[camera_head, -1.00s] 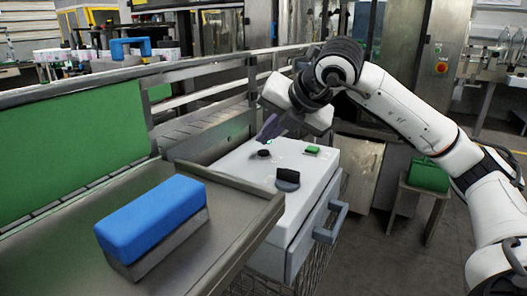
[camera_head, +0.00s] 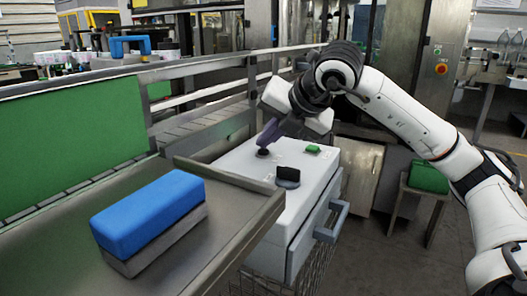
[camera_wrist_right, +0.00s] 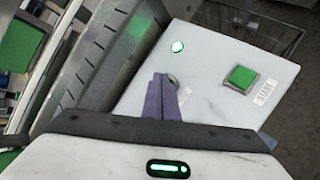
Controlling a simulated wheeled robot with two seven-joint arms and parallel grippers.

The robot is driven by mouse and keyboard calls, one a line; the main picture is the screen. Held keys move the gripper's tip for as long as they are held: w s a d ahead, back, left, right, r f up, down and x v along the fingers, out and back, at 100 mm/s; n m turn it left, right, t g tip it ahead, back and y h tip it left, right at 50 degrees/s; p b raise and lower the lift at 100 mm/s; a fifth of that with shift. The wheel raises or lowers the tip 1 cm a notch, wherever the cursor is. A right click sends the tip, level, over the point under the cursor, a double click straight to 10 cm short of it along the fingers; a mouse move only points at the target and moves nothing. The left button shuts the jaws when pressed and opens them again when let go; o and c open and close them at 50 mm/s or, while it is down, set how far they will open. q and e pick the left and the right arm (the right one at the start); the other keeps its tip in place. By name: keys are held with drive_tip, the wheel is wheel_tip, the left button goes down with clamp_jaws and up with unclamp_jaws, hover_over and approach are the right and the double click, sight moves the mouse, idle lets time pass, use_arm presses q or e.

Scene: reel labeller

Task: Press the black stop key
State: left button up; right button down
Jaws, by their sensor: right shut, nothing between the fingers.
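The black stop key (camera_head: 263,153) is a small round dark button on the white top of the control box (camera_head: 240,160), in the head view. My right gripper (camera_head: 265,143) is shut and empty, its purple fingers pointing down with the tips at the key. I cannot tell whether they touch it. In the right wrist view the shut fingers (camera_wrist_right: 162,98) cover most of a round grey-dark part (camera_wrist_right: 173,81), apparently the key. My left gripper is not in view.
A green START key (camera_head: 313,148) and a black block on a grey disc (camera_head: 288,184) sit nearby on the box. A lit lamp (camera_wrist_right: 177,46) shows in the wrist view. A blue-topped block (camera_head: 150,212) lies on the metal table at left.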

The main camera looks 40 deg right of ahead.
drive_tip(key=shift+f+b, duration=0.3)
drive_tip(key=shift+f, duration=0.05)
drive_tip(key=shift+r, duration=0.1)
idle(0.4)
drive_tip(key=shift+r+p, duration=0.8)
drive_tip(key=shift+p, duration=0.05)
wheel_tip(320, 180, up, 5)
drive_tip(key=p, duration=0.4)
idle(0.6)
